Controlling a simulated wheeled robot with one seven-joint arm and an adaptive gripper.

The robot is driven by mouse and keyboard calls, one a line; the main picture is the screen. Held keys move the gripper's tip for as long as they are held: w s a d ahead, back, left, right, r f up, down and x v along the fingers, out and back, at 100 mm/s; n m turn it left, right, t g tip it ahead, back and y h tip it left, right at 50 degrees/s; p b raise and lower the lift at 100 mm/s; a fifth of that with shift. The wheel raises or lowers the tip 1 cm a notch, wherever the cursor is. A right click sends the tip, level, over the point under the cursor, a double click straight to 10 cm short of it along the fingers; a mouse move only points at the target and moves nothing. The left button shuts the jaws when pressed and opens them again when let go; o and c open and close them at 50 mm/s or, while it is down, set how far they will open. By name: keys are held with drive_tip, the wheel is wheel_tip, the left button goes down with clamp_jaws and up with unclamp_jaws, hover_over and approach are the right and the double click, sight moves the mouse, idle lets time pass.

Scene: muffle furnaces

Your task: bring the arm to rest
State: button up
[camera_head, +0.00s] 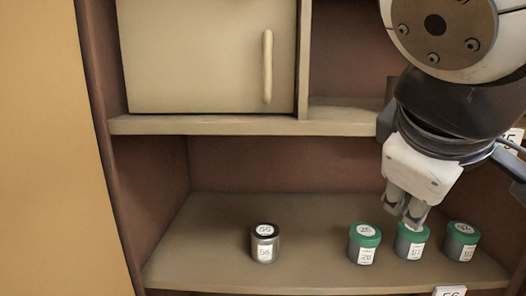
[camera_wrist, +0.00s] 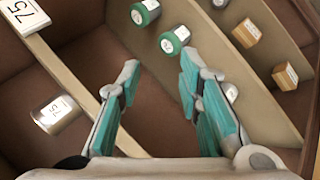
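My gripper (camera_head: 402,212) hangs at the upper right in the head view, fingers pointing down, in front of the shelf with the green-lidded jars. In the wrist view my gripper (camera_wrist: 158,70) has its two teal-padded fingers spread apart with nothing between them. In the head view the fingertips overlap the middle green-lidded jar (camera_head: 409,247); whether they touch it cannot be told there. Part of my arm shows above the gripper.
Green-lidded jars (camera_head: 364,245) (camera_head: 461,242) stand on the lower shelf (camera_head: 215,225), with a dark-topped silver jar (camera_head: 264,246) to their left. A closed cabinet door (camera_head: 200,60) is above. Wooden blocks (camera_wrist: 285,77) show in the wrist view. The lower shelf's left is clear.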

drive_tip(key=s+d+f+m+g+y, duration=0.2)
drive_tip(key=s+f+m+g+y, duration=0.35)
drive_tip(key=s+f, duration=0.95)
wheel_tip(320, 180, up, 15)
drive_tip(key=w+m+t+p, duration=0.1)
drive_tip(key=t+p, duration=0.1)
drive_tip(key=p, duration=1.3)
drive_tip(key=shift+w+a+r+h+p, duration=0.15)
drive_tip(key=shift+a+h+p, duration=0.2)
drive_tip(key=shift+h, duration=0.1)
